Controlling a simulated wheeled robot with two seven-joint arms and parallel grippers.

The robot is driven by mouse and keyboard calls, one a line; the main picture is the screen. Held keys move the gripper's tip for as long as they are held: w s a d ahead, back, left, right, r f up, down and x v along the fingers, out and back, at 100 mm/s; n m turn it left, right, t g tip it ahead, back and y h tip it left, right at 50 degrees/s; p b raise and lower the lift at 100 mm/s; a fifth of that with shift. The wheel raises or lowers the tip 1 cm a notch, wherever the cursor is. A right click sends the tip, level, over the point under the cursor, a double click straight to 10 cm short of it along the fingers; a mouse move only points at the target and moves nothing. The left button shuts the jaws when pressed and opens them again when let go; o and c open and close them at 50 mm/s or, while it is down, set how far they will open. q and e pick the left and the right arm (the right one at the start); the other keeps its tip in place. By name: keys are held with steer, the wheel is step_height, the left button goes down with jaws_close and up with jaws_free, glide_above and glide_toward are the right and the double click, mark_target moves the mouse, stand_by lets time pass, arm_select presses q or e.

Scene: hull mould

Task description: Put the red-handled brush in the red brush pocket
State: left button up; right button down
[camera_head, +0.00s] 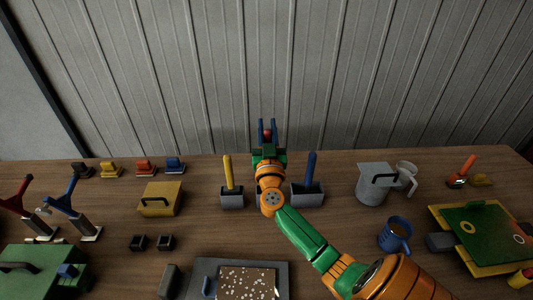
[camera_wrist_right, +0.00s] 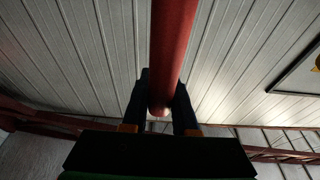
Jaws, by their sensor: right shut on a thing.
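My right gripper (camera_head: 267,132) is shut on a red handle (camera_wrist_right: 174,50), which shows between its two fingers in the wrist view. In the head view, only a little red shows between the blue fingers; the brush end is hidden. The gripper appears raised at the back of the table. Below it, my arm covers the spot between a grey pocket with a yellow handle (camera_head: 227,171) and a grey pocket with a blue handle (camera_head: 310,168). Any red pocket there is mostly hidden, so I cannot tell its state. My left gripper is not in view.
A yellow box (camera_head: 161,199) stands left and a grey jug (camera_head: 373,184) right. A blue mug (camera_head: 395,234) and a green board (camera_head: 482,235) lie right. A speckled panel (camera_head: 247,284) is at the front. Several coloured blocks line the back left. A ribbed wall (camera_head: 300,80) rises behind.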

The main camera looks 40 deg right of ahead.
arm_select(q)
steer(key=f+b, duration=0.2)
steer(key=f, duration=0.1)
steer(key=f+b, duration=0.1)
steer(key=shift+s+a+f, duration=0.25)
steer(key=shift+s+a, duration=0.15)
arm_select(e)
step_height(320, 180, down, 7)
steer(key=shift+s+a, duration=0.25)
steer(key=shift+s, duration=0.05)
steer(key=shift+f, duration=0.15)
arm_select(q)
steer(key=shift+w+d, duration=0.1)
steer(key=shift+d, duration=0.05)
arm_select(e)
steer(key=c, duration=0.7)
jaws_free()
steer(key=shift+f, duration=0.1)
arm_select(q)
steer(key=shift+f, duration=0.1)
arm_select(e)
steer(key=v, duration=1.2)
